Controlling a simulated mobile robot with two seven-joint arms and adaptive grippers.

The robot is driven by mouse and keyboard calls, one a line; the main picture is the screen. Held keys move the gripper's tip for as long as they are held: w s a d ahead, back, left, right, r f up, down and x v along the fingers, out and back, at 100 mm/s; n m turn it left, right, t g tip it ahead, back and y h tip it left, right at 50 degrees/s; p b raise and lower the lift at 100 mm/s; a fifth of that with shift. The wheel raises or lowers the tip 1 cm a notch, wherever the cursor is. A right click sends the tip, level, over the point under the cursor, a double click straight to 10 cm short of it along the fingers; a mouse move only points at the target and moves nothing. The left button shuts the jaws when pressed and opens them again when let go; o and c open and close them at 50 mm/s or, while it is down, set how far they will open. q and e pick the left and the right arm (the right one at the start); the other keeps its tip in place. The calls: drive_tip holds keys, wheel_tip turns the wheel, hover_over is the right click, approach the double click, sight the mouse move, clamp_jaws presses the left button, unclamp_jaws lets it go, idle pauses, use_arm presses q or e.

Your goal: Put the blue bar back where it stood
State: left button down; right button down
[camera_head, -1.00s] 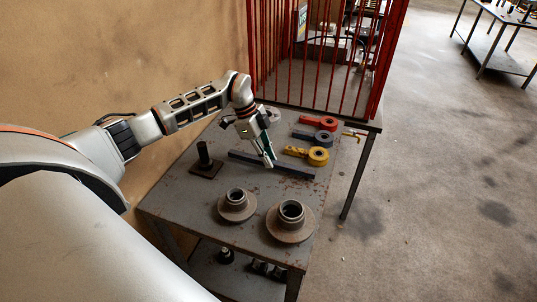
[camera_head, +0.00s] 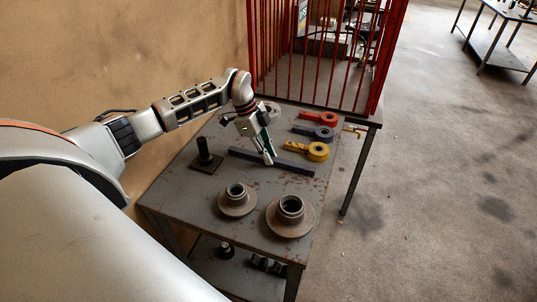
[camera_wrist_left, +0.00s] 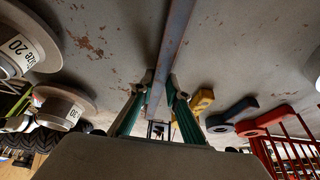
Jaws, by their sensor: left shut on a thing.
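The blue bar (camera_head: 292,167) is long, dark and slim, and lies level across the middle of the grey metal table. Its blue-grey side shows in the left wrist view (camera_wrist_left: 176,40), running up from between the fingers. My left gripper (camera_head: 269,158) points down at the bar near its middle. In the left wrist view its two green-sided fingers (camera_wrist_left: 159,88) stand on either side of the bar, shut on it. I cannot tell whether the bar touches the tabletop. My right gripper is not in view.
Two flanged hubs (camera_head: 237,199) (camera_head: 290,216) stand at the table's front. A post on a square plate (camera_head: 205,160) stands at left. Yellow (camera_head: 312,151), dark blue (camera_head: 318,133) and red (camera_head: 319,119) ring-ended tools lie at right. A red barred cage (camera_head: 318,60) stands behind.

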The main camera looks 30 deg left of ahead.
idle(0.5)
use_arm(q)
drive_tip(key=c, duration=1.9)
unclamp_jaws()
drive_tip(key=shift+f, duration=0.1)
drive_tip(key=shift+s+f, duration=0.1)
drive_tip(key=shift+f, duration=0.1)
wheel_tip(320, 180, up, 10)
drive_tip(key=shift+r, duration=0.2)
drive_tip(key=shift+d+f, duration=0.1)
